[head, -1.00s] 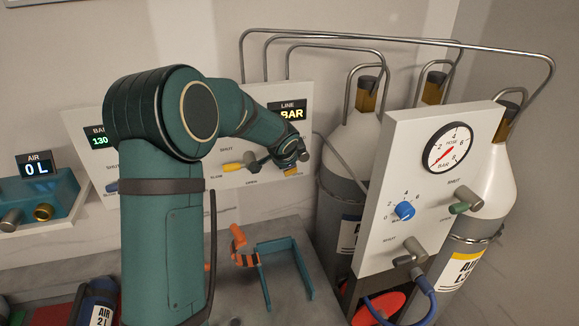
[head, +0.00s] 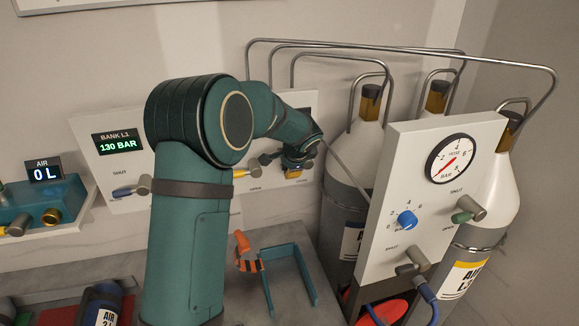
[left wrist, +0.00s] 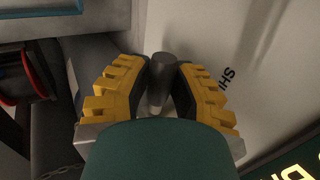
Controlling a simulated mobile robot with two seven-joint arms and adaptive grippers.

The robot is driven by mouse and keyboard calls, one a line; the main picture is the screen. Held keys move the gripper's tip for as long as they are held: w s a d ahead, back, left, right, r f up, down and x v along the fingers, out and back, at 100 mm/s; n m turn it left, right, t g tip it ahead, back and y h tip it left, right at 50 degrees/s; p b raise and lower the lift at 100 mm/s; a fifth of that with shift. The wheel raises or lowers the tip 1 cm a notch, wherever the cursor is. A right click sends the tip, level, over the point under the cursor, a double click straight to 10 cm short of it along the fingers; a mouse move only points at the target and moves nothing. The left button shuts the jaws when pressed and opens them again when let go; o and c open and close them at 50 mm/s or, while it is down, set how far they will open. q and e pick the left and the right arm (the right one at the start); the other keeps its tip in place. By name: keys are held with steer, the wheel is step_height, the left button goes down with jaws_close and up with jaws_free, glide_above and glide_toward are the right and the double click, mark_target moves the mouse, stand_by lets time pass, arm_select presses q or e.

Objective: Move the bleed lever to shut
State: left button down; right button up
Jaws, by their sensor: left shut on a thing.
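The wall panel (head: 88,165) carries several levers with SHUT and OPEN labels. My left gripper (head: 298,163) is at the panel's right end, seen from behind in the head view. In the left wrist view its yellow-padded fingers (left wrist: 160,92) are shut on a dark grey cylindrical lever (left wrist: 160,72), which sits between them. A partly cut-off SHUT label (left wrist: 228,78) is on the panel beside it. The lever's lower end is hidden by my gripper body, so I cannot tell its setting. My right gripper is not in view.
A yellow lever (head: 246,173) and a blue lever (head: 124,191) sit left of my gripper. Tall cylinders (head: 349,160) and a gauge panel (head: 398,180) stand close on the right. A teal bracket (head: 307,275) and an orange-black item (head: 243,252) lie below.

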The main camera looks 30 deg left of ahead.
arm_select(q)
steer(key=c, duration=1)
jaws_free()
steer(key=v, duration=1.2)
steer(key=shift+d, duration=0.1)
